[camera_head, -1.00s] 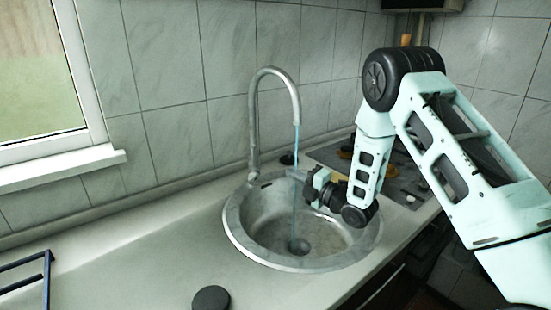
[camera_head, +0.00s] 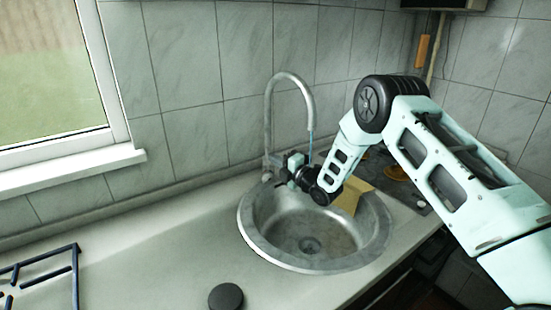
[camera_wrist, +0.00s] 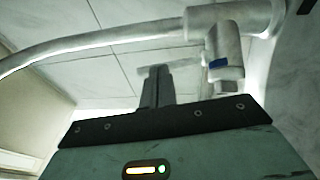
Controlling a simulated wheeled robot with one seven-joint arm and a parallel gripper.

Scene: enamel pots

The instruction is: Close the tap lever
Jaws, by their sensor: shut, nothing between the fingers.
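The grey metal tap (camera_head: 268,115) rises behind the sink, with its arched spout over the bowl. A thin blue water stream (camera_head: 310,140) falls from the spout and is lost from sight at my arm. My gripper (camera_head: 284,173) is at the tap's base, left of the stream. In the wrist view, my fingers (camera_wrist: 156,85) are shut and empty, below the curved spout (camera_wrist: 90,42) and left of a tap part with a blue mark (camera_wrist: 218,63). That part may be the lever or its hub. I cannot tell whether my fingers touch it.
The round metal sink (camera_head: 255,235) lies below my forearm. A brown-yellow flat piece (camera_head: 352,196) is at its right rim. A black disc (camera_head: 226,297) and a dark rack (camera_head: 76,275) are on the counter (camera_head: 150,250), which has free room on the left. The tiled wall is close behind.

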